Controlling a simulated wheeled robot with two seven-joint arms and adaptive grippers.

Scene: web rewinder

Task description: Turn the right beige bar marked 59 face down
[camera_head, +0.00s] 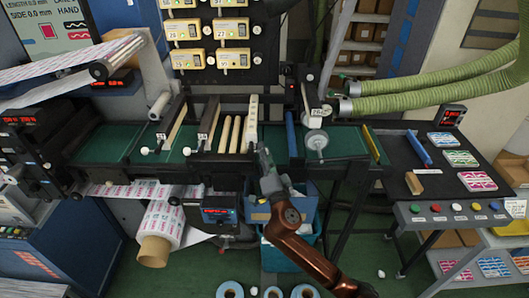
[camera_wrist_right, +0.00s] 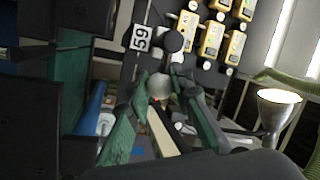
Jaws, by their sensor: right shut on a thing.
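A long beige bar (camera_head: 251,118) with small dark marks on its upper face lies across the green bed, the rightmost of a group of beige bars. My right gripper (camera_head: 264,158) is at its near end. In the wrist view, its fingers (camera_wrist_right: 163,88) close around a pale round knob (camera_wrist_right: 160,90), with part of a beige bar (camera_wrist_right: 164,132) below it. A white tag marked 59 (camera_wrist_right: 142,38) shows beyond the fingers, beside a dark ball. The bar's underside and part of its near end are hidden by the gripper. My left gripper is out of view.
Two thinner beige rods (camera_head: 231,134) lie just left of the bar. Blue bins (camera_head: 308,215) are below the bed. A panel of yellow counters (camera_head: 231,58) is behind.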

